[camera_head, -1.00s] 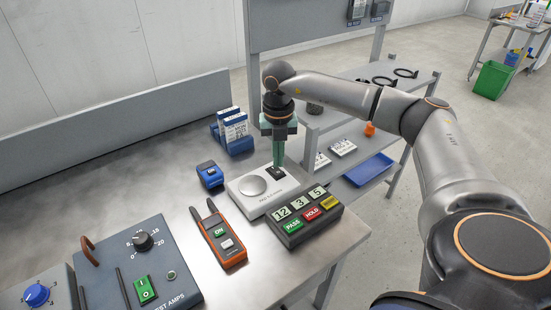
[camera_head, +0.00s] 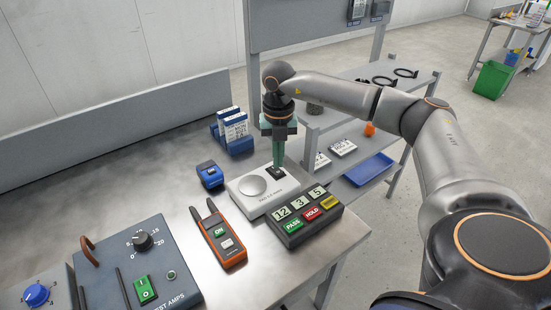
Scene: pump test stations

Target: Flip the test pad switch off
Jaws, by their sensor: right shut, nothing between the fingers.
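The test pad (camera_head: 240,190) is a light grey box with a round silver disc (camera_head: 252,186) on its top, lying on the metal bench. Its small black switch (camera_head: 276,172) is at the pad's back right. My right gripper (camera_head: 278,166) is shut and empty, pointing straight down with its green fingertips at the switch. The fingers partly cover the switch, so I cannot tell its position or whether they touch it. My left gripper is not in view.
A display box (camera_head: 293,238) with coloured buttons sits in front of the pad. An orange handheld tester (camera_head: 228,258), a blue device (camera_head: 210,176) and a calendar-like card holder (camera_head: 240,146) are nearby. A grey TEST AMPS box (camera_head: 185,293) stands at front left. The bench's back left is clear.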

